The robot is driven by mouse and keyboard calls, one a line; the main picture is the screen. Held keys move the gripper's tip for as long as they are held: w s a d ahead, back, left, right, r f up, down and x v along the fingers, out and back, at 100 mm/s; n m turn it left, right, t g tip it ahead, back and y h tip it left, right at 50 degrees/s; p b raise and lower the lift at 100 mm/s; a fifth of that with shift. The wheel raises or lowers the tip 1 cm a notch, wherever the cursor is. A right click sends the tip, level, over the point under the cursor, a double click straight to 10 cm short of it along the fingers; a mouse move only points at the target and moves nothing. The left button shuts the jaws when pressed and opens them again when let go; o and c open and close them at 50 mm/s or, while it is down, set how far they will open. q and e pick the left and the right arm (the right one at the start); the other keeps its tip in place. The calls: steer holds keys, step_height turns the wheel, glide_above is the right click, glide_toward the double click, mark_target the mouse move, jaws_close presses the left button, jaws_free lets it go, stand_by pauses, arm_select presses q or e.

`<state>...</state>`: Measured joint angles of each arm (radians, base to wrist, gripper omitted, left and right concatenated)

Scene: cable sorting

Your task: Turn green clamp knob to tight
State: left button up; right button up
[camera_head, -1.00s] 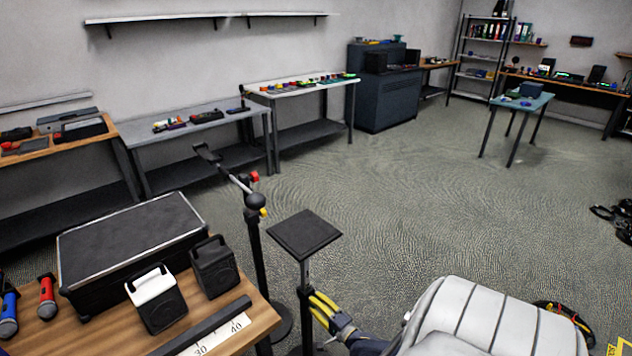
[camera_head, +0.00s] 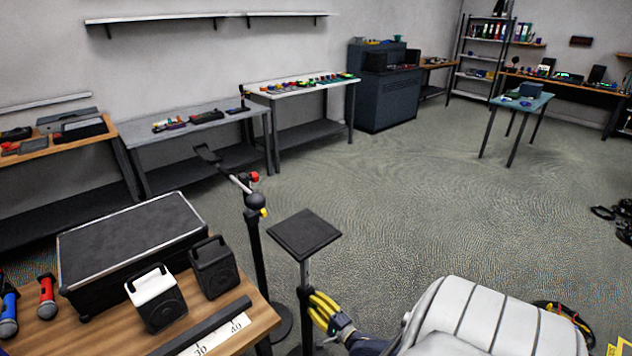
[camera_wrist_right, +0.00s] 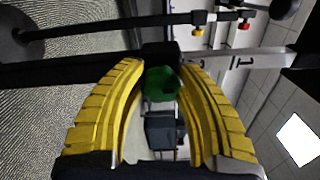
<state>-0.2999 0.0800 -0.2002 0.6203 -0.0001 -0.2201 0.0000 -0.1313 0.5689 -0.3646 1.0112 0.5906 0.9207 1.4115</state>
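The green clamp knob (camera_wrist_right: 162,84) shows in the right wrist view, between the tips of my right gripper's yellow fingers (camera_wrist_right: 161,68). The fingers curve in around the knob on both sides and appear to touch it. A dark stand pole (camera_wrist_right: 70,73) runs sideways behind the knob. In the head view my right gripper (camera_head: 322,308) is at the pole of the stand with a square dark top plate (camera_head: 304,235), below the plate. The knob is hidden there. My left gripper is not in view.
A wooden table (camera_head: 268,319) at the lower left carries a black case (camera_head: 130,235), two small speakers and microphones. A second stand (camera_head: 255,255) with red and yellow knobs rises just left of the plate stand. Open floor (camera_head: 400,210) lies beyond.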

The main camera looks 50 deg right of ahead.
steer(key=o, duration=0.5)
steer(key=shift+o, duration=0.2)
steer(key=s+a, duration=0.1)
steer(key=s, duration=1.1)
steer(key=shift+a, duration=0.35)
steer(key=shift+o, duration=0.2)
